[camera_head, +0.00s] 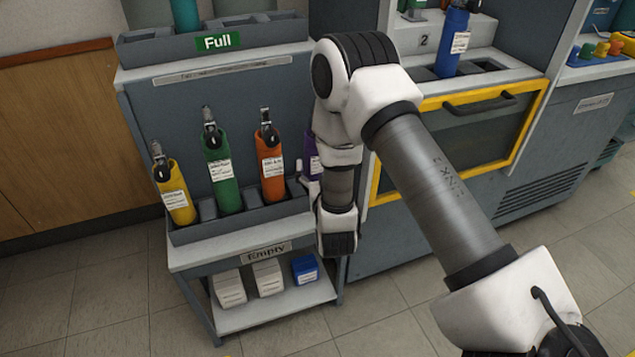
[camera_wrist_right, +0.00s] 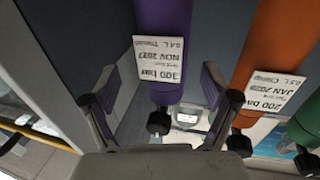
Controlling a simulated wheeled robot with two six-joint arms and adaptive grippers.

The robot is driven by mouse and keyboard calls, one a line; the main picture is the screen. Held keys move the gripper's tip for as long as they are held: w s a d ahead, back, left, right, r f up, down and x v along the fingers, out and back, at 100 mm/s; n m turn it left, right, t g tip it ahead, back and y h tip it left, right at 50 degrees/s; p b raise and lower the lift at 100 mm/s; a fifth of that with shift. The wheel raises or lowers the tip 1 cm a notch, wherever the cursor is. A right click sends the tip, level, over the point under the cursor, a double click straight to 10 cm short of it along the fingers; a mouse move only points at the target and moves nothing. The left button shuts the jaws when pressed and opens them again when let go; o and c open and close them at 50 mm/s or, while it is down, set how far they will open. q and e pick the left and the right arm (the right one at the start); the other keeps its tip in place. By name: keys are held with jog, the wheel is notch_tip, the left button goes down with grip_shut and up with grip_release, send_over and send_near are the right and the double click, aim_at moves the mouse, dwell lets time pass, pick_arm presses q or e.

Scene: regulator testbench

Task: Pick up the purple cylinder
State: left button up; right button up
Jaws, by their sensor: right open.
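The purple cylinder (camera_head: 311,154) stands in the right end of the lower rack, mostly hidden behind my right arm in the head view. In the right wrist view the purple cylinder (camera_wrist_right: 163,30) shows large, with a white label and a black valve end. My right gripper (camera_wrist_right: 161,84) is open, with one finger on either side of the cylinder in that picture. I cannot tell whether either finger touches it. In the head view my right arm hides the fingers. My left gripper is not in view.
An orange cylinder (camera_head: 269,165) stands beside the purple one, then a green (camera_head: 221,172) and a yellow cylinder (camera_head: 174,190). The rack (camera_head: 205,232) has an "Empty" sign (camera_head: 266,252). A yellow-framed bench (camera_head: 455,150) stands to the right. Small boxes sit on the lower shelf (camera_head: 275,311).

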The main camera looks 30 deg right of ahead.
jog(key=x, duration=0.2)
jog(key=b+x, duration=0.1)
jog(key=x, duration=0.2)
jog(key=shift+w+a+r, duration=0.1)
jog(key=shift+a+r, duration=0.05)
jog(key=shift+a, duration=0.1)
jog(key=c, duration=1.5)
jog(key=shift+r, duration=0.1)
notch_tip(320, 180, up, 10)
jog(key=p, duration=0.3)
